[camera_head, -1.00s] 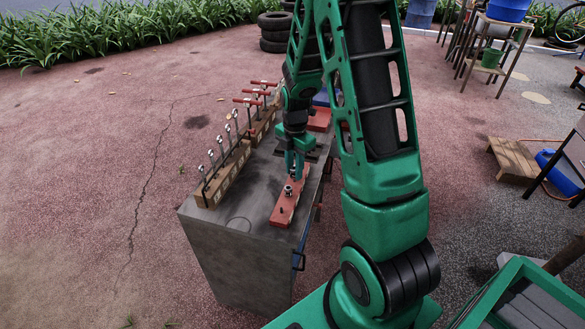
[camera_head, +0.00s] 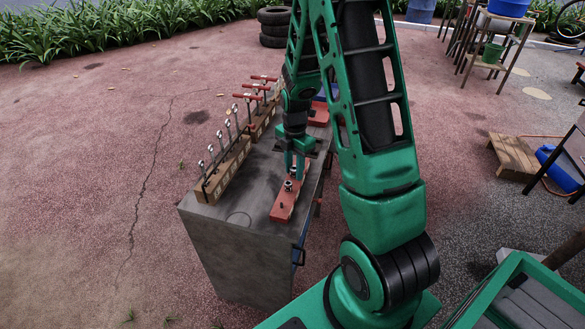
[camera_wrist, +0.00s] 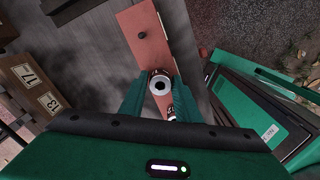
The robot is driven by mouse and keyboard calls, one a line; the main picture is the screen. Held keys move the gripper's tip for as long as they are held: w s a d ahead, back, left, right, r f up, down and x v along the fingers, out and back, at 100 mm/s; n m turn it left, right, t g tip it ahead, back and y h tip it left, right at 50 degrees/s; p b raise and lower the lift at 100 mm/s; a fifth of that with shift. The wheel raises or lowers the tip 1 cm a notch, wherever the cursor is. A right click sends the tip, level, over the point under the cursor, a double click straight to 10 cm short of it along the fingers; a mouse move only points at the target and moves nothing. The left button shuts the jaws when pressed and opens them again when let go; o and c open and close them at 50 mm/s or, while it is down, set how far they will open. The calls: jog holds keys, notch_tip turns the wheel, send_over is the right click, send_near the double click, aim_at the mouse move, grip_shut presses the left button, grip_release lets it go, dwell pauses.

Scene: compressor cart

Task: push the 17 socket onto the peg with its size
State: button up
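A red peg rail (camera_head: 281,213) lies along the right side of the cart top; it also shows in the wrist view (camera_wrist: 142,20). A bare dark peg (camera_wrist: 142,35) stands near its near end. A round metal socket (camera_wrist: 160,83) with a dark central hole sits over the rail, upright, its size mark not readable. My gripper (camera_head: 295,176) points down over the rail. In the wrist view its green fingers flank this socket closely on both sides and look shut on it. Whether the socket is seated on a peg is hidden. Another shiny metal piece (camera_wrist: 170,112) shows behind it, partly covered by my gripper.
A wooden rack (camera_head: 228,168) with upright metal pieces runs along the cart's left edge; its labels 17 (camera_wrist: 29,75) and 13 (camera_wrist: 50,102) show in the wrist view. Red T-handles (camera_head: 263,79) stand farther back. The grey cart top (camera_head: 215,213) is bare at its near left.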

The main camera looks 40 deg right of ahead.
jog(key=shift+o, duration=1.3)
notch_tip(320, 180, up, 11)
jog(key=shift+f, duration=0.1)
